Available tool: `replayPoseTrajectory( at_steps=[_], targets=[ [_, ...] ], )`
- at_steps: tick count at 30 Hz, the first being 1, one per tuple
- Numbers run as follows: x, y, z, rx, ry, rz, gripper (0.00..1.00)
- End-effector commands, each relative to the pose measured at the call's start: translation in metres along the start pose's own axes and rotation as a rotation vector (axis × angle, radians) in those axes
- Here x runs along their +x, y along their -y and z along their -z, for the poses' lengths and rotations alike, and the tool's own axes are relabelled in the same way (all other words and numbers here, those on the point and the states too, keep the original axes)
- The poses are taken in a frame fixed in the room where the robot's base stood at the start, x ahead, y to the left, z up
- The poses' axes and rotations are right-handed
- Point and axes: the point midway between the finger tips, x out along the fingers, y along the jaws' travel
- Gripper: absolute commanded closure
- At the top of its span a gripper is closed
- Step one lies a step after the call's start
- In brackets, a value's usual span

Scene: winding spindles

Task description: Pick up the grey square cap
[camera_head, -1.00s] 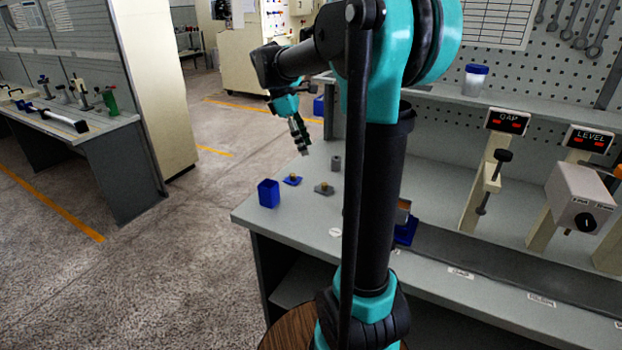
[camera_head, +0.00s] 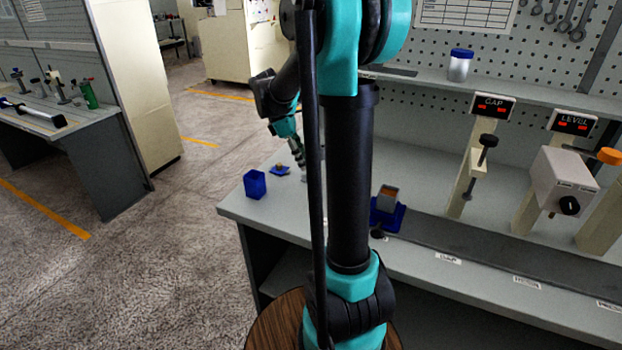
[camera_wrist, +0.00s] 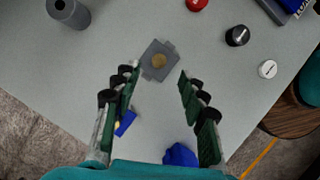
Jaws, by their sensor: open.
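The grey square cap (camera_wrist: 151,70) with a round tan knob lies on the grey bench top in the wrist view, just beyond and between my fingertips. It is apart from both fingers. My gripper (camera_wrist: 157,74) is open and empty, its two dark green fingers spread to either side. In the head view my gripper (camera_head: 298,154) is small and partly behind my arm, and the grey cap is hidden there.
A blue square cap (camera_head: 280,169) and a blue square container (camera_head: 255,183) stand near the bench's left end. A grey hollow cylinder (camera_wrist: 70,12) stands beyond the cap. Black (camera_wrist: 237,36) and white (camera_wrist: 267,69) round pieces lie to the right.

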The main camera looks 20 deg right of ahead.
Motion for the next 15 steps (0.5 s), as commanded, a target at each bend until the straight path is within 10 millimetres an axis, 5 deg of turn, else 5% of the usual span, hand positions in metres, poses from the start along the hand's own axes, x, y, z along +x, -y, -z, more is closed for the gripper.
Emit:
replayPoseTrajectory(
  at_steps=[9, 15],
  targets=[
    [0.041, -0.002, -0.001, 0.002, 0.0, 0.0, 0.57],
    [0.051, -0.002, -0.001, 0.0, 0.0, -0.001, 0.57]
  ],
)
